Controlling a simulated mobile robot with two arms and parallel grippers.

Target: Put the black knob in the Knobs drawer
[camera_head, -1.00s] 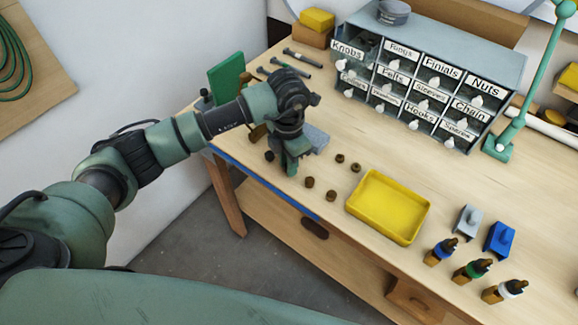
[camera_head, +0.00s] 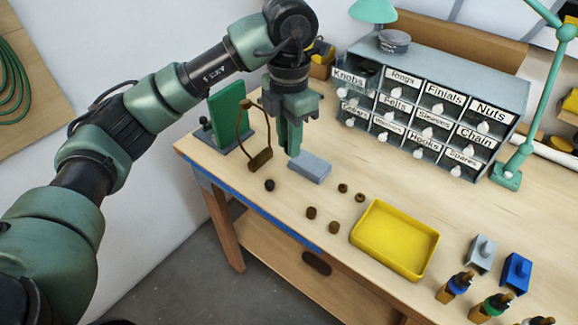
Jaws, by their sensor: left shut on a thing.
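My left gripper (camera_head: 292,152) is raised above the left part of the workbench, beside the grey block. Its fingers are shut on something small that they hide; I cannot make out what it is. A small black round piece (camera_head: 269,185), like a knob, lies on the bench in front of the brown stand. The Knobs drawer (camera_head: 348,76) is at the top left of the grey drawer cabinet (camera_head: 455,72) and appears pulled out, its label standing forward of the row. My gripper is to the left of and nearer than this drawer. My right gripper is not in view.
Several brown knobs (camera_head: 334,227) lie left of the yellow tray (camera_head: 395,240). A grey block (camera_head: 309,167), a brown stand (camera_head: 260,160) and a green panel (camera_head: 227,112) are near the gripper. Dropper bottles (camera_head: 455,287) stand front right. Bench between tray and cabinet is clear.

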